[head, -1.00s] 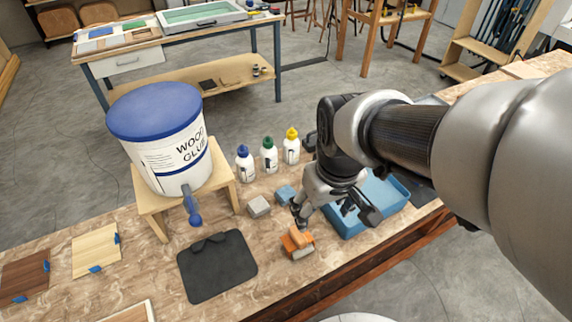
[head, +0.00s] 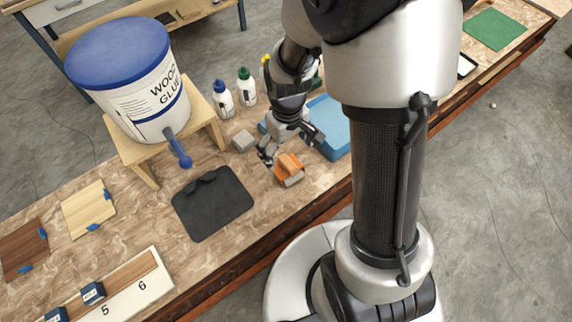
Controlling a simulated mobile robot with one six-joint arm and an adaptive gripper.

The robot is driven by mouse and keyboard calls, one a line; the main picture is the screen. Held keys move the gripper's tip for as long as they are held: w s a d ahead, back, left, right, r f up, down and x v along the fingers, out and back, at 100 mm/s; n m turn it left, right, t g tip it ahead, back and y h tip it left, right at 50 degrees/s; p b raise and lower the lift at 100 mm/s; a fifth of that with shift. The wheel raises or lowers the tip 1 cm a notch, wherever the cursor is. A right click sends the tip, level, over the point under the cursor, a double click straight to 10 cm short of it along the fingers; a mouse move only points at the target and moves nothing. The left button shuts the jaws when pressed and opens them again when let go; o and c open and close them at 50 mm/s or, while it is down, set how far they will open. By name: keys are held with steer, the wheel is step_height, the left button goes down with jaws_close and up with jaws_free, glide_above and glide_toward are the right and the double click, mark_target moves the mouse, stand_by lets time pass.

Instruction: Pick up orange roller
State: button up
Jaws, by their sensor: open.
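An orange roller (head: 289,163) lies on the marbled workbench, right of the black mat, with a pale grey block-like part (head: 292,180) at its front side. My gripper (head: 288,146) is just behind and above the roller, its fingers apart. One finger is at the roller's left and the other is to its right. I cannot tell whether either finger touches it. Part of the roller's far side is hidden by my gripper.
A black mat (head: 212,204) lies left of the roller. A blue tray (head: 329,127) sits behind right, partly hidden by my arm. A grey block (head: 243,141), bottles (head: 223,100) and a glue bucket (head: 130,80) on a wooden stand (head: 146,171) are behind left.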

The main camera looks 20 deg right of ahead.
mark_target(286, 162)
step_height(286, 162, down, 7)
steer(key=b, duration=0.3)
steer(key=shift+w+f, duration=0.15)
steer(key=shift+c, duration=0.2)
steer(key=c, duration=1.5)
steer(key=shift+s+a, duration=0.1)
steer(key=shift+s, duration=0.15)
steer(key=c, duration=0.4)
steer(key=shift+r, duration=0.3)
steer(key=shift+c, duration=0.6)
steer(key=r+p, duration=0.3)
steer(key=r, duration=0.6)
steer(key=r+p, duration=0.4)
steer(key=r, duration=0.6)
steer(key=shift+w+r, duration=0.2)
steer(key=shift+r, duration=0.1)
jaws_close()
